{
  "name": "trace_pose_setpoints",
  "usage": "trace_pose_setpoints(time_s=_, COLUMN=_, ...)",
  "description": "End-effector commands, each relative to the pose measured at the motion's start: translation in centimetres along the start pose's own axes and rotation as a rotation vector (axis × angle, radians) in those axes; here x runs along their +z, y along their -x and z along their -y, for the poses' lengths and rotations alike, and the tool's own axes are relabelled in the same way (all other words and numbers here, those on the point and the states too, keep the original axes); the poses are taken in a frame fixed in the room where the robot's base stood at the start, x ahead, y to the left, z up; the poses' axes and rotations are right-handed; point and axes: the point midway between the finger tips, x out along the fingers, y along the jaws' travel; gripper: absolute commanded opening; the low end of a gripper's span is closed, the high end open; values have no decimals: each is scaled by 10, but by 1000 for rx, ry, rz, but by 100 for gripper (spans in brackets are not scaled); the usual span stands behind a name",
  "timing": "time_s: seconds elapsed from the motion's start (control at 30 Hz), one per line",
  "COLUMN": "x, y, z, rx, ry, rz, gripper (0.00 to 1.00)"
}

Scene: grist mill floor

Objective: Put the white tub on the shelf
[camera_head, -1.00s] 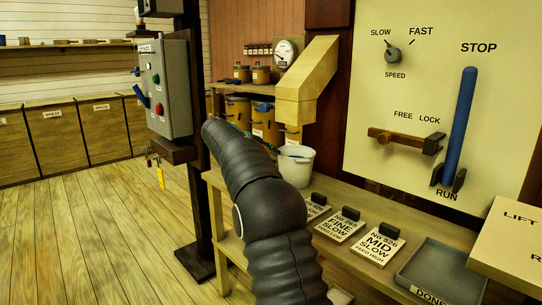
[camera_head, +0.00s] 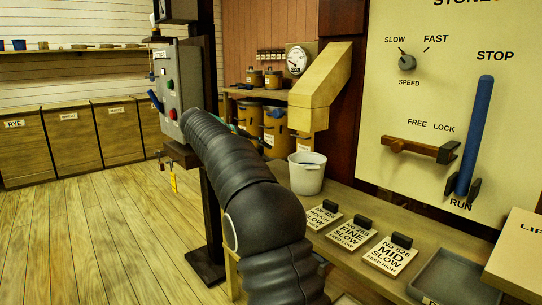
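The white tub (camera_head: 307,175) stands upright on the wooden bench, below the wooden chute (camera_head: 318,95). It looks open at the top, and its inside is mostly out of sight. A shelf (camera_head: 262,93) with small brown jars stands behind it, left of the chute. Another long shelf (camera_head: 75,49) runs along the far left wall with small items on it. My dark ribbed arm reaches up from the bottom and ends near the grey control box.
Several labelled cards with black knobs (camera_head: 352,233) lie on the bench right of my arm, beside a grey tray (camera_head: 455,279). The grey control box (camera_head: 180,88) stands on a dark post at left. A lever panel (camera_head: 440,120) is at right. The floor at left is clear.

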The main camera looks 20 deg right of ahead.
Motion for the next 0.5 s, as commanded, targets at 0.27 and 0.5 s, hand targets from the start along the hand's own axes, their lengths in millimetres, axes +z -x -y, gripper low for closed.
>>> trace_pose_setpoints(time_s=0.27, x=0, y=16, z=0, rx=0, ry=1, rz=0, gripper=32)
trace_pose_setpoints(time_s=0.5, x=7, y=19, z=-1, rx=-17, ry=-1, rz=-5, gripper=32)
